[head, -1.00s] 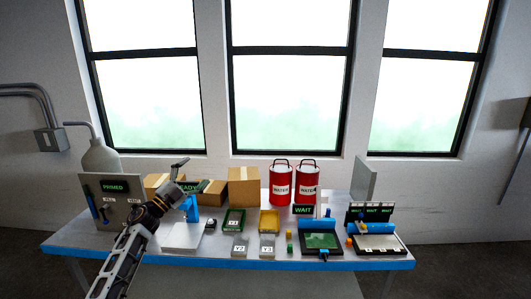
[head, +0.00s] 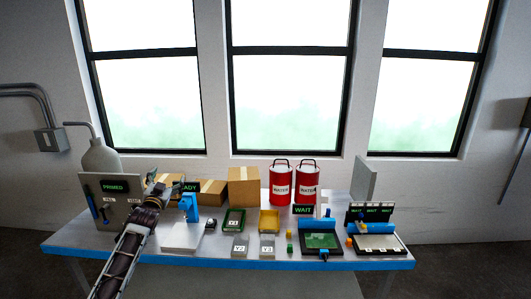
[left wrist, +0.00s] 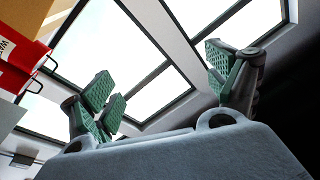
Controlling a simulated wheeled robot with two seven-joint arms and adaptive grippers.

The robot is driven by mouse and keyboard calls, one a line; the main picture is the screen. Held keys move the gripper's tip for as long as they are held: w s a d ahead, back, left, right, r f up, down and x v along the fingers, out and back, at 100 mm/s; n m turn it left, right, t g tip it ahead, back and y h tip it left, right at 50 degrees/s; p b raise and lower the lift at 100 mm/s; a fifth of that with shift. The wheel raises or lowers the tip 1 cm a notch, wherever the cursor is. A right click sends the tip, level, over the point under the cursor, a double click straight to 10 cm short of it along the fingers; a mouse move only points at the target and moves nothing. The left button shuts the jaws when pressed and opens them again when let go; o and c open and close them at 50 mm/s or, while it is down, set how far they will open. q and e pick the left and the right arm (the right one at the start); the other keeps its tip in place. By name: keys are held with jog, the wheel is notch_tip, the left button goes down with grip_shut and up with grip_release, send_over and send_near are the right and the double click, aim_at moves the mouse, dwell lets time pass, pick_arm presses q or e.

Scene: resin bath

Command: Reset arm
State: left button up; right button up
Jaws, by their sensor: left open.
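A blue device (head: 189,206) with a white base stands just right of the arm. Its READY sign is partly hidden by the gripper. My right gripper is not in view.
The bench (head: 210,262) holds several small trays, a yellow tray (head: 269,221), cardboard boxes (head: 243,187) and two red WATER cans (head: 280,187). A WAIT station (head: 320,241) and a panel with several WAIT signs (head: 371,211) stand right. Air above the bench is free.

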pick_arm(q)
jog(key=s+d+f+g, duration=0.15)
jog(key=s+f, duration=0.25)
jog(key=f, duration=1)
jog(key=s+f+n+g, duration=0.1)
jog(key=s+f+g, duration=0.25)
jog(key=f, duration=1.05)
jog(key=s+d+f+g, duration=0.15)
jog(key=s+f, duration=0.35)
jog(key=f, duration=1)
jog(key=s+d+f+g, duration=0.2)
jog(key=s+f+g, duration=0.2)
jog(key=s+f, duration=0.85)
jog(key=s+d+f+g, duration=0.3)
jog(key=s+f+g, duration=0.1)
jog(key=s+f, duration=1.6)
jog(key=s+d+f+g, duration=0.1)
jog(key=s+f, duration=0.1)
jog(key=s, duration=0.8)
jog(key=s+d+f+g, duration=0.2)
jog(key=s, duration=0.9)
jog(key=s+d+f+g+h, duration=0.1)
jog(key=s+f, duration=0.1)
jog(key=s, duration=0.9)
jog(key=shift+d+f+n, duration=0.2)
jog(key=shift+d+n, duration=0.1)
jog(key=shift+s+f+g, duration=0.1)
jog(key=shift+g, duration=0.15)
